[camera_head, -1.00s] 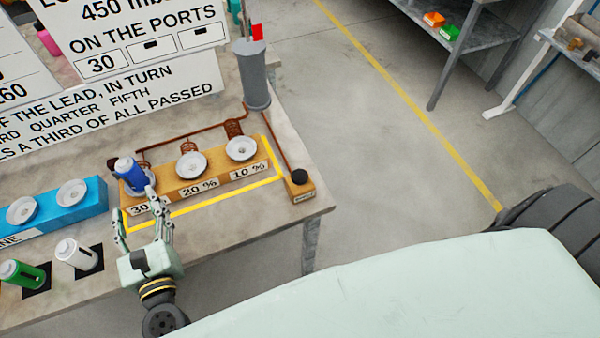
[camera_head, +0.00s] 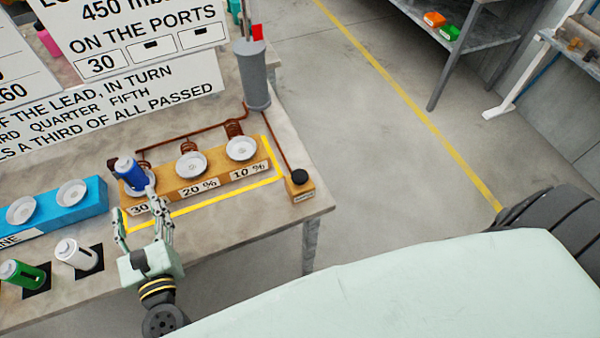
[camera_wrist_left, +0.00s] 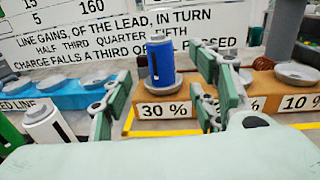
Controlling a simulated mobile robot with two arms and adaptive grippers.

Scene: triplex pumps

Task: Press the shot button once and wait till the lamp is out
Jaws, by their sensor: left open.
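The shot button (camera_head: 299,177) is a black knob on a small wooden block at the right end of the table; I cannot make out a lit lamp. A blue cylinder (camera_head: 129,173) stands on the 30 % port of the wooden port block (camera_head: 222,180); it also shows in the left wrist view (camera_wrist_left: 160,64). The 20 % dish (camera_head: 191,165) and the 10 % dish (camera_head: 241,148) are empty. My left gripper (camera_head: 142,226) is open and empty just in front of the 30 % port, apart from the blue cylinder and left of the button. My right gripper is out of view.
A grey cylinder (camera_head: 254,80) with a red flag stands behind the block, joined by copper pipes. Sign boards (camera_head: 120,105) stand behind.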

